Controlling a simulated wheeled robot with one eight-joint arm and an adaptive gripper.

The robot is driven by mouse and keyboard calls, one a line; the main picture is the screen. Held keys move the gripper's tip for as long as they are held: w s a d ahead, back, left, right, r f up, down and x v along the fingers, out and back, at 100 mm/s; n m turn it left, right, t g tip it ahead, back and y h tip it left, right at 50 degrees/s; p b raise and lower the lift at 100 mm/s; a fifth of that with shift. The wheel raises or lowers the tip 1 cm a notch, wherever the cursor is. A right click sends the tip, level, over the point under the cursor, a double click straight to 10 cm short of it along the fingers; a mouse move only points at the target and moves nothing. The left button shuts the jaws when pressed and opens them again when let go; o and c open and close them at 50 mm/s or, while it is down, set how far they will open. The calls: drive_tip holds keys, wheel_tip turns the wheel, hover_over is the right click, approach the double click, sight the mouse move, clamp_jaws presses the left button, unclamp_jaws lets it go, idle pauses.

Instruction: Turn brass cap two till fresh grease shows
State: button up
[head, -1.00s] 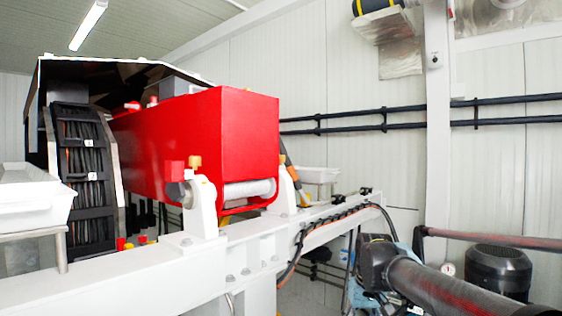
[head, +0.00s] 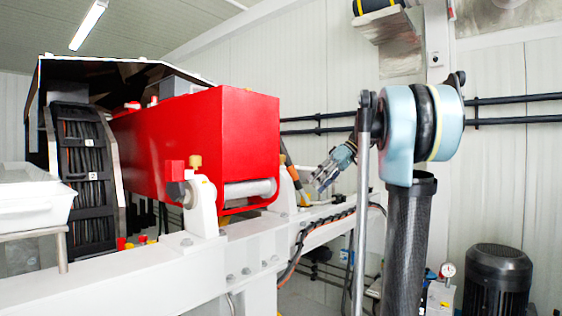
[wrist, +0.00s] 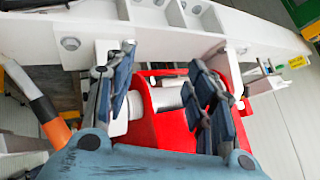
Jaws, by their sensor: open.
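A brass cap (head: 195,161) sits on top of the near white bearing block (head: 201,205), beside the red housing (head: 194,148). A second small yellowish piece (head: 282,158) shows at the far block, partly hidden; I cannot tell whether it is a brass cap. No number is readable on either, and no grease can be made out. My gripper (head: 325,176) is open and empty, right of the far block in the head view. In the wrist view its spread blue fingers (wrist: 160,75) frame the red housing (wrist: 165,122) and a pale roller; nothing is between them.
A white beam (head: 240,262) runs under the blocks, with black and orange hoses (head: 310,232) along its side. A white tray (head: 32,195) is at the left. A dark motor (head: 497,280) and pressure gauge (head: 448,269) stand at right. Black pipes (head: 500,121) line the wall.

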sight(281, 157)
drive_tip(key=w+d+r+n+g+y, duration=0.15)
drive_tip(key=w+r+n+y, duration=0.45)
drive_tip(key=w+r, duration=0.9)
drive_tip(key=shift+n+h, duration=0.7)
drive_tip(key=x, duration=1.7)
drive_tip(key=shift+w, duration=0.15)
drive_tip(key=shift+c, duration=0.6)
drive_tip(key=c, duration=1)
